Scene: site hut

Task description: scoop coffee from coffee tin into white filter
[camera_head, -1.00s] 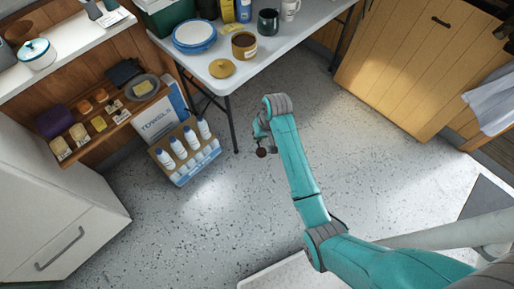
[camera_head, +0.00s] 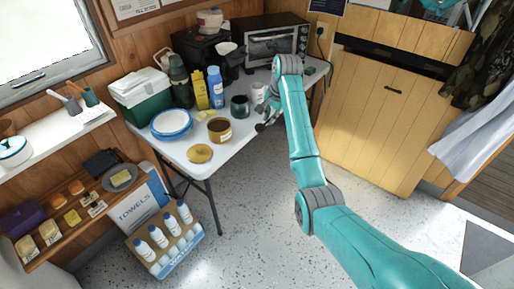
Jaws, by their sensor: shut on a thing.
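The coffee tin (camera_head: 219,131) is an open brown tin with dark contents, near the front edge of the white table. Its round tan lid (camera_head: 199,153) lies in front of it. A white cone-shaped thing (camera_head: 226,49), which looks like the filter, is at the back of the table by a dark machine. My gripper (camera_head: 267,116) is at the table's right part, right of the tin and in front of the white mug. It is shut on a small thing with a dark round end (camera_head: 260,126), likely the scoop. My arm and fingers partly hide it.
A dark green mug (camera_head: 240,106) and a white mug (camera_head: 258,92) stand between the gripper and the back. A blue bottle (camera_head: 215,88), a yellow pack (camera_head: 200,90), blue-rimmed plates (camera_head: 171,123) and a green cooler (camera_head: 141,97) crowd the left. A toaster oven (camera_head: 276,46) stands behind.

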